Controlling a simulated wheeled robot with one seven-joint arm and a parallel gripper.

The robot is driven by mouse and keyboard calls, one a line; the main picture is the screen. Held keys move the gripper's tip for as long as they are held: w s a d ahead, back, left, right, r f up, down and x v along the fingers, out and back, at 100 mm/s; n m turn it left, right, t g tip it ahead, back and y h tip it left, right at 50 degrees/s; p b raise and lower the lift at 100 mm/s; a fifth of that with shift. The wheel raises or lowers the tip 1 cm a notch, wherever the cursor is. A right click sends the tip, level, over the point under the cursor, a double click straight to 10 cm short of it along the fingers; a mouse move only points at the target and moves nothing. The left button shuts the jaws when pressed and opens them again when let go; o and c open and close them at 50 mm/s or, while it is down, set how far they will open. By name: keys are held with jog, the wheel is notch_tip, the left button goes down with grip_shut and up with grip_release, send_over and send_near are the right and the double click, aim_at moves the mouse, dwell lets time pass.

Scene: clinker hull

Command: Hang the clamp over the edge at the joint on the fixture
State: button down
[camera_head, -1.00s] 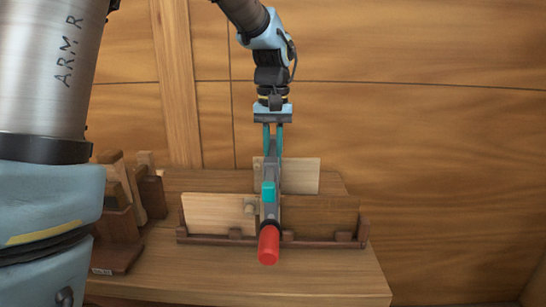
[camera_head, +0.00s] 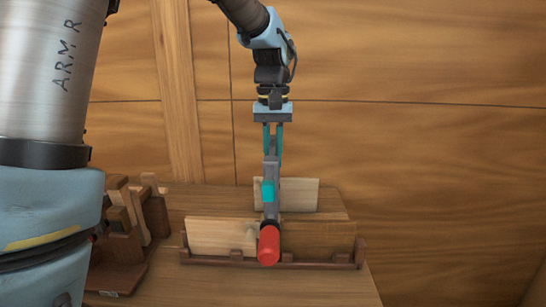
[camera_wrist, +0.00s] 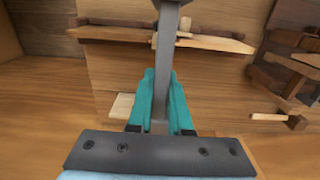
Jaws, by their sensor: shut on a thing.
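The clamp (camera_head: 270,205) has a grey bar, a teal part and a red handle end that points toward the head camera. My gripper (camera_head: 273,150) is shut on its grey bar, which also shows between the teal fingers in the wrist view (camera_wrist: 160,70). The fixture (camera_head: 310,264) is a dark wooden holder on the bench. It holds a light board (camera_head: 215,236) and a darker board (camera_head: 318,238) side by side. The clamp lies in front of the place where they meet and hides it. Whether the clamp touches the boards I cannot tell.
A pale board (camera_head: 300,194) stands behind the fixture. A dark wooden rack (camera_head: 125,235) stands at the left of the bench (camera_head: 330,289). A plank wall (camera_head: 430,150) closes the back. The bench front is clear.

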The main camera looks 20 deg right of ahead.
jog(key=shift+r+p, duration=0.4)
jog(key=shift+r, duration=0.35)
